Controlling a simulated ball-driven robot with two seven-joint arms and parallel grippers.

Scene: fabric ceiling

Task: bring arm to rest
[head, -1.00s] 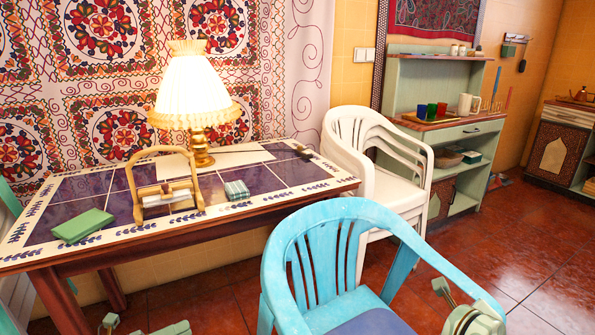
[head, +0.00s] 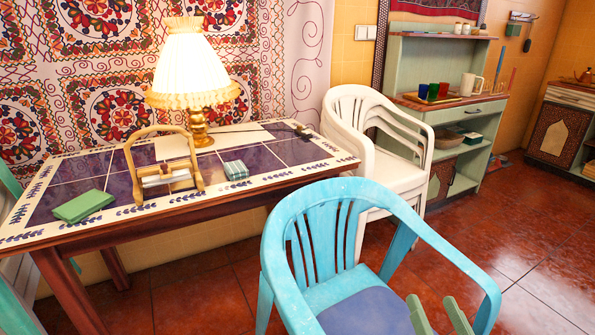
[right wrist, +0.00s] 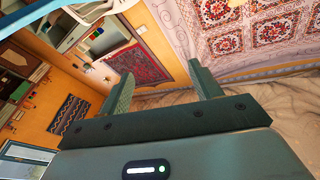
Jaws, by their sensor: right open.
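My right gripper (head: 440,314) shows at the bottom right of the head view, in front of the blue chair's seat and arm. Its two green fingers are apart with nothing between them. In the right wrist view the right gripper (right wrist: 165,88) is also open and empty, with the room tilted behind it. My left gripper is not in the head view.
A blue plastic chair (head: 345,196) stands close in front. White stacked chairs (head: 397,165) and a green cabinet (head: 470,117) stand behind.

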